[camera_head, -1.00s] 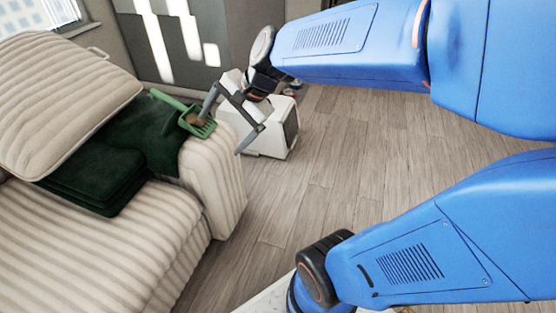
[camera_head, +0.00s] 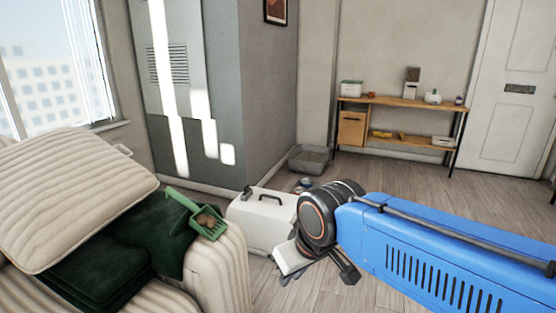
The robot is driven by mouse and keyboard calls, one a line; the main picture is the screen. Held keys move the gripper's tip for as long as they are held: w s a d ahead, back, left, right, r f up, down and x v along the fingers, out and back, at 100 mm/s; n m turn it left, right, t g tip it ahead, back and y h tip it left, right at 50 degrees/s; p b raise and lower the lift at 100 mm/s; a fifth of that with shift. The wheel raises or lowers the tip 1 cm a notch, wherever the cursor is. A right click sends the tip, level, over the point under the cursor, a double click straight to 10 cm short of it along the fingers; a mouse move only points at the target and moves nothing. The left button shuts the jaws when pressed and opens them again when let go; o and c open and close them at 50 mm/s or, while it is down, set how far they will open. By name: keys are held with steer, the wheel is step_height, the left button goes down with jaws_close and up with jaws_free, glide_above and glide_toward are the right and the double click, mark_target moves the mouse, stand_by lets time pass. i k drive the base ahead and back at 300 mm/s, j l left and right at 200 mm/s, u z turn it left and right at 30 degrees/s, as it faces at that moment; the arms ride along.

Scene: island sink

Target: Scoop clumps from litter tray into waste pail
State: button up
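A green slotted scoop (camera_head: 207,224) with brown lumps in it lies on the sofa's arm, over the edge of a dark green throw. Its handle points up and left. My gripper (camera_head: 318,277) is to the right of the scoop and apart from it. Its fingers look spread, with nothing seen between them, though the fingertips are partly hidden. A grey litter tray (camera_head: 310,170) stands on the floor by the far wall, with pale fill showing inside. I cannot clearly identify a waste pail.
A white box with a dark handle (camera_head: 264,217) stands on the floor between sofa and gripper. A striped cushion (camera_head: 75,195) leans on the sofa. A shelf unit (camera_head: 400,103) stands at the back. Wood floor (camera_head: 410,178) is open before it.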

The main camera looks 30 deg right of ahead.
mark_target(353, 126)
steer(key=i+l+z, duration=0.9)
steer(key=z, duration=0.15)
steer(key=i+l+z, duration=0.25)
steer(key=i, duration=0.6)
steer(key=i+z, duration=0.3)
steer(key=i, duration=2.25)
steer(key=i+l+u, duration=0.1)
steer(key=i+u, duration=0.2)
steer(key=i, duration=0.25)
steer(key=i+l+u, duration=0.35)
steer(key=i, duration=0.2)
steer(key=i+l+u, duration=0.3)
steer(key=i, duration=0.25)
